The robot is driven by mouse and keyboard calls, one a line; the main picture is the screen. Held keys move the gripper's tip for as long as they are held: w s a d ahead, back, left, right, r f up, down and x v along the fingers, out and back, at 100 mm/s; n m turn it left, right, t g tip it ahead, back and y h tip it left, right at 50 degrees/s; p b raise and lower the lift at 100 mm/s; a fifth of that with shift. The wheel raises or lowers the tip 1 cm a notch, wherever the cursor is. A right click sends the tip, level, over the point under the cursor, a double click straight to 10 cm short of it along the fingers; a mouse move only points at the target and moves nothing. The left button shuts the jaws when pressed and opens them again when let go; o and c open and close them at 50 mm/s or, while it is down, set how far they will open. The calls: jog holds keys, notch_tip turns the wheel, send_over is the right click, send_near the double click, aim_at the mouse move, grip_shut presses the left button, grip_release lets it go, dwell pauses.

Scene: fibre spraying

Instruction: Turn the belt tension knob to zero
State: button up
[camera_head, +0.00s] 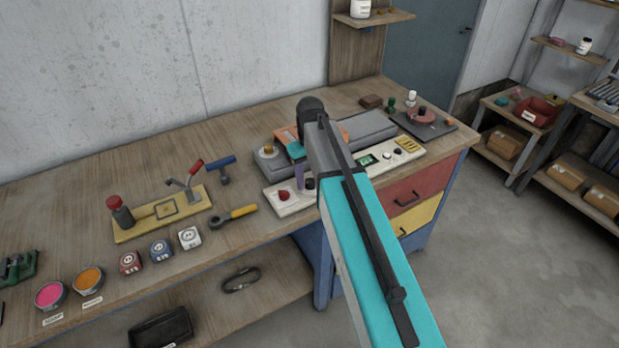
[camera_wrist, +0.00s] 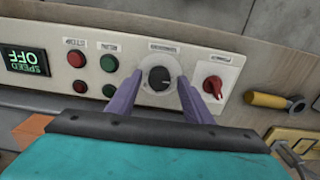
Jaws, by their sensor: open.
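A black round knob (camera_wrist: 159,78) on a pale ring sits on the cream control panel (camera_wrist: 230,65) in the wrist view. Its label appears upside down and I cannot read it; the knob's setting is not clear. My gripper (camera_wrist: 160,80) is open, with one purple finger on each side of the knob and no clear contact. I cannot tell how deep the fingertips reach. In the head view, the purple gripper (camera_head: 301,178) is over the left part of the panel, beside the black knob (camera_head: 310,183), largely hidden by my arm.
A red switch (camera_wrist: 213,86) is right of the knob in the wrist view. Red and green buttons (camera_wrist: 108,63) and a display reading "SPEED OFF" (camera_wrist: 26,60) are left. A yellow-handled tool (camera_head: 235,214) and a yellow plate with a clamp (camera_head: 160,213) lie on the bench.

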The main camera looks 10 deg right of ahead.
aim_at(310, 182)
notch_tip(310, 182, up, 14)
jog(key=p, duration=0.8)
jog(key=shift+f, duration=0.15)
dwell(0.7)
